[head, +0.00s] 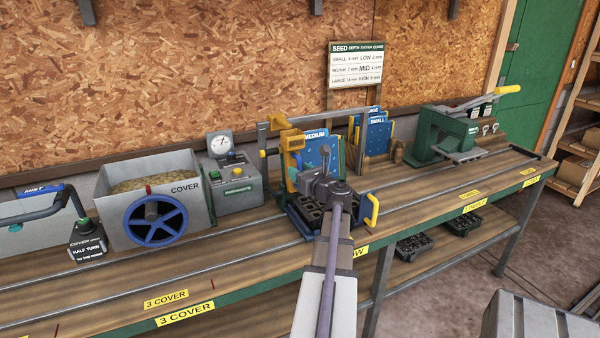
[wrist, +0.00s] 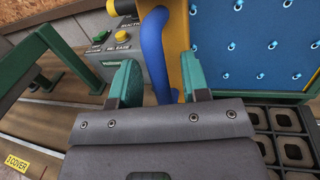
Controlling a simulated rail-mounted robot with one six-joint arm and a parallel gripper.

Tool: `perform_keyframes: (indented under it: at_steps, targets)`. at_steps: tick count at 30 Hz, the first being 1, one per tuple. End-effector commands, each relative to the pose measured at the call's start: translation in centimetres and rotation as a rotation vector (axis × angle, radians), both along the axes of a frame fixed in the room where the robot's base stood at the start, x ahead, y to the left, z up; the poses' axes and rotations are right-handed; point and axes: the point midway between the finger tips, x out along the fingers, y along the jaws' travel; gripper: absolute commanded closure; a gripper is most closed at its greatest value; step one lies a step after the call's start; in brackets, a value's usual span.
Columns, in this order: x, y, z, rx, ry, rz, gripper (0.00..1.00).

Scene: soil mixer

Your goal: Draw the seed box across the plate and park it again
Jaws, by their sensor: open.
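The blue dimpled plate marked MEDIUM (head: 315,140) stands tilted over a black cell tray (head: 302,222); its dimples show in the wrist view (wrist: 255,45). A yellow box-like part (head: 291,139), which may be the seed box, sits at the plate's upper left in the head view. In the wrist view a blue curved handle (wrist: 156,40) stands beside a yellow upright (wrist: 177,25). My gripper (wrist: 157,75) is open, with one teal finger on each side of this handle; contact cannot be told. In the head view my arm hides much of the gripper (head: 322,168).
A grey control box (head: 233,185) with a gauge and the COVER hopper (head: 160,170) with a blue wheel stand left. A plate rack (head: 375,140) and a green press (head: 445,135) stand right. Rails run along the bench (head: 240,245); its front strip is largely clear.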

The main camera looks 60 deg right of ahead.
Motion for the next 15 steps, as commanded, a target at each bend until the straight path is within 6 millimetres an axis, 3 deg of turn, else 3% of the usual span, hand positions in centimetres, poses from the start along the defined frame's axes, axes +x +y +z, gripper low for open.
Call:
perform_keyframes:
  at_steps: [7,15]
  targets:
    - [0.17,-0.04,0.00,0.000,0.000,0.000,0.58]
    - [0.14,-0.03,0.00,0.000,0.000,0.000,0.84]
